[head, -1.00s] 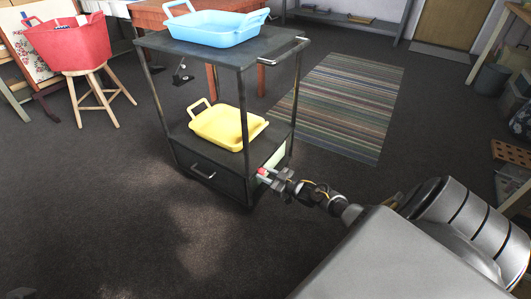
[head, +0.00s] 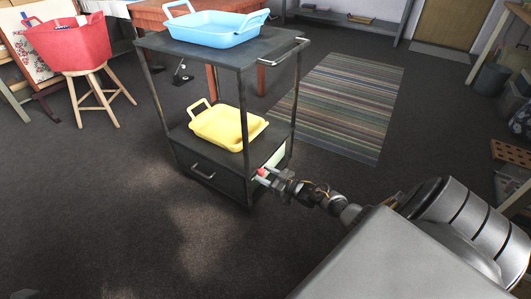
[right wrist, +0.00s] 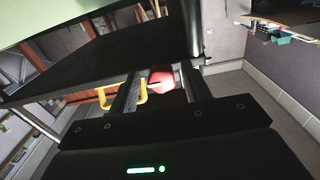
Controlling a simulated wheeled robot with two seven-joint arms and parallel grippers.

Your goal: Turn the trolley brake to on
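The dark trolley (head: 214,57) stands in the middle of the head view. A red knob (head: 262,172), which looks like the brake handle, sits low on its right side. In the right wrist view the red knob (right wrist: 162,79) lies between the two fingers. My right gripper (head: 264,177) reaches it from the right. Its fingers are apart, one on each side of the knob, with a visible gap on at least one side. The brake's markings cannot be read. My left gripper is not in view.
A blue basket (head: 215,37) stands on the trolley's top and a yellow basket (head: 222,133) on its lower shelf. A red basket (head: 68,44) sits on a wooden stool (head: 95,92) at the left. A striped rug (head: 343,105) lies behind right. The floor in front is clear.

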